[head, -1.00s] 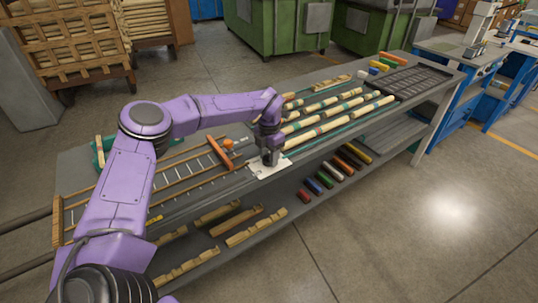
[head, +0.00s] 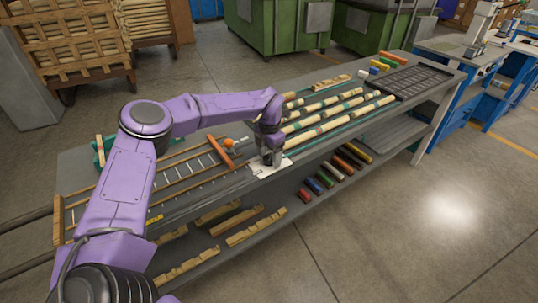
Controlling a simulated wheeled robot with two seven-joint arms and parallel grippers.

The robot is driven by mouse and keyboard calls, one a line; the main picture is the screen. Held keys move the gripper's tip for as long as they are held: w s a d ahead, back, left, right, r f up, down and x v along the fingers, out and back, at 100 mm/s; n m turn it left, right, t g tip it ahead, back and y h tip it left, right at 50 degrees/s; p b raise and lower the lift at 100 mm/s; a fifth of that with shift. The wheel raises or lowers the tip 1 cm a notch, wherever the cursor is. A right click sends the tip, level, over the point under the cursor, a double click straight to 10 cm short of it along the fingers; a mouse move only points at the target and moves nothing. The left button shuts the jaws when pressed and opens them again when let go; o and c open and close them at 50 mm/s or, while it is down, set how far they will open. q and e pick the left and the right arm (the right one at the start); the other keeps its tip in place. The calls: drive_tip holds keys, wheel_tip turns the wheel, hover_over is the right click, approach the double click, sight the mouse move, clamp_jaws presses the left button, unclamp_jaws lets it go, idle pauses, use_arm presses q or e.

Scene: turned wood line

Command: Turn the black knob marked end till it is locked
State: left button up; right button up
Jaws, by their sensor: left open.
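My left gripper (head: 269,159) points down over a small white plate (head: 264,172) at the front edge of the workbench top. Its jaws are open, but the fingertips are small and dark in the head view. The black knob marked end cannot be made out; the gripper may be covering it. I cannot tell whether the fingers touch anything on the plate. My right gripper is out of view.
A wooden rack with an orange-brown crossbar (head: 220,153) lies left of the gripper. Turned spindles (head: 345,117) lie in rows to the right, before a dark grid tray (head: 411,82). Coloured blocks and wood pieces (head: 256,226) lie on the lower shelf.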

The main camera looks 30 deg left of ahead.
sight(269, 155)
use_arm(q)
wheel_tip(269, 155, up, 10)
drive_tip(key=b, duration=0.1)
drive_tip(key=shift+r, duration=0.25)
idle(0.4)
